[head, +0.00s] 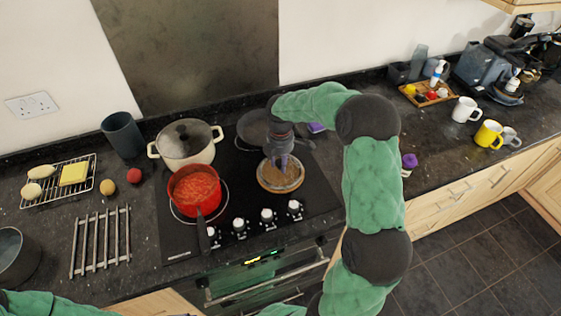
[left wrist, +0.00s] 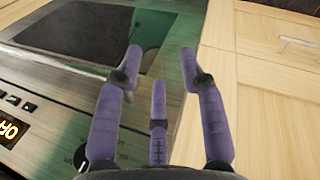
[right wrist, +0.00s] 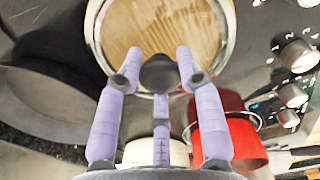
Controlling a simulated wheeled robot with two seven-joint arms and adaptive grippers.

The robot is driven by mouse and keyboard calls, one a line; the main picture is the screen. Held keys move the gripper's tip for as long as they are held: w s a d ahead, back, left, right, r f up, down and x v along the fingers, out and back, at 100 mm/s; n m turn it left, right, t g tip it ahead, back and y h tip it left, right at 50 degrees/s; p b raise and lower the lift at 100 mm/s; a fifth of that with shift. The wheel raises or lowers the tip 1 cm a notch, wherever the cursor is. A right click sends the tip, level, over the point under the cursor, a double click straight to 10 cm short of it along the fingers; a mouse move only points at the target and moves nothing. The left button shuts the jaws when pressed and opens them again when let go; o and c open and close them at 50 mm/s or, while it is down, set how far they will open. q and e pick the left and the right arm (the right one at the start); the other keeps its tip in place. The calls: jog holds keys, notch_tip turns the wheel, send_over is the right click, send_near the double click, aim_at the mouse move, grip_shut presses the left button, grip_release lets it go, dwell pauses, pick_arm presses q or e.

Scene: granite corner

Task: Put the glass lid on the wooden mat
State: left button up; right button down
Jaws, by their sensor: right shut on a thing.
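My right gripper (head: 279,160) is shut on the dark knob of the round glass lid (head: 297,183). In the right wrist view the knob sits between the fingertips (right wrist: 158,68) and the clear lid (right wrist: 228,12) spreads beyond them. The round wooden mat (head: 281,174) shows through the glass, directly under the lid; its grain also shows in the right wrist view (right wrist: 170,25). I cannot tell whether the lid touches the mat. My left gripper (left wrist: 162,62) is open and empty, low in front of the oven and cupboard fronts.
A red pot (head: 195,188) of red food stands left of the mat, with a white lidded pot (head: 185,152) behind it. A dark pan (head: 252,126) is behind the mat. Knobs (head: 267,215) line the hob's front. A wire rack (head: 100,240) lies at left; mugs (head: 466,109) stand far right.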

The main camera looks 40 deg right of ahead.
aim_at(280, 162)
jog(key=c, duration=0.8)
grip_release()
notch_tip(280, 162, up, 12)
jog(key=p, duration=0.2)
jog(key=shift+r, duration=0.15)
